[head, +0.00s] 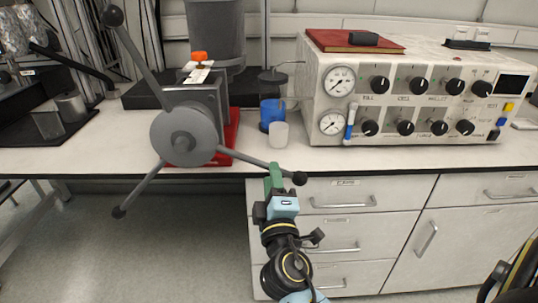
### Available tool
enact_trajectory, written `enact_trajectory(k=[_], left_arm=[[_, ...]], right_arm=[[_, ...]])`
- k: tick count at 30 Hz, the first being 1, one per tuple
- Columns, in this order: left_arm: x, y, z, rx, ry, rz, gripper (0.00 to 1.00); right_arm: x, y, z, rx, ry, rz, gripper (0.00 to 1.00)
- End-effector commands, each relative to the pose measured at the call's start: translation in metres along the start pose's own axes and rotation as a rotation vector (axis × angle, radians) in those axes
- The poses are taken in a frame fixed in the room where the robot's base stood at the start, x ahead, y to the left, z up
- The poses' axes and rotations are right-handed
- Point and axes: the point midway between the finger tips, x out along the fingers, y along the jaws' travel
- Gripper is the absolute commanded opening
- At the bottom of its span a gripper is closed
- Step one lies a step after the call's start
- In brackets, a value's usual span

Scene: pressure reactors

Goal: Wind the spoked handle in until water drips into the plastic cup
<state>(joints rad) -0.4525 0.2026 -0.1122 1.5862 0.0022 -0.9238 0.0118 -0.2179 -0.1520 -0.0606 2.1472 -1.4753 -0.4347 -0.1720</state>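The spoked handle (183,136) is a grey hub with three spokes on the front of the grey reactor. Its ball ends point upper left, lower left and right. My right gripper (275,177) has its green fingers at the right spoke, just left of its black ball end. The fingers overlap in this view, so whether they are closed on the spoke is unclear. A small translucent whitish cup (278,135) stands on the bench right of the handle, in front of a blue mug (270,113). No water drip is visible. My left gripper is out of view.
A white control panel (420,105) with gauges and black knobs stands to the right, with a red book (354,40) on top. The bench (352,159) is clear along its front edge. Drawers (345,195) are below. A dark tray (40,122) with metal vessels is at left.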

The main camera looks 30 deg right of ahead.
Motion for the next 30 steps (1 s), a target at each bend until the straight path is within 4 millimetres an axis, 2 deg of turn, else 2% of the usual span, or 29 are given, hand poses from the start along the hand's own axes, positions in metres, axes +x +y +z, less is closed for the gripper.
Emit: enact_trajectory(k=[3, 9, 14, 22, 30], left_arm=[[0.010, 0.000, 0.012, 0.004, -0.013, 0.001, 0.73], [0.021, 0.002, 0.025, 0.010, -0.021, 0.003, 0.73], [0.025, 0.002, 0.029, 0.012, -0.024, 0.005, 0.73], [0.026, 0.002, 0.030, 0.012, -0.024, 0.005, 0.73], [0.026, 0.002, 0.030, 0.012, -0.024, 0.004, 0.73]], right_arm=[[0.023, 0.002, -0.001, 0.000, 0.001, 0.002, 0.36], [0.049, 0.001, -0.001, 0.000, 0.001, 0.001, 0.36], [0.058, 0.000, 0.000, 0.001, 0.000, 0.000, 0.36], [0.058, -0.001, 0.000, 0.001, 0.000, -0.001, 0.36], [0.058, -0.001, 0.000, 0.001, 0.000, -0.001, 0.02]])
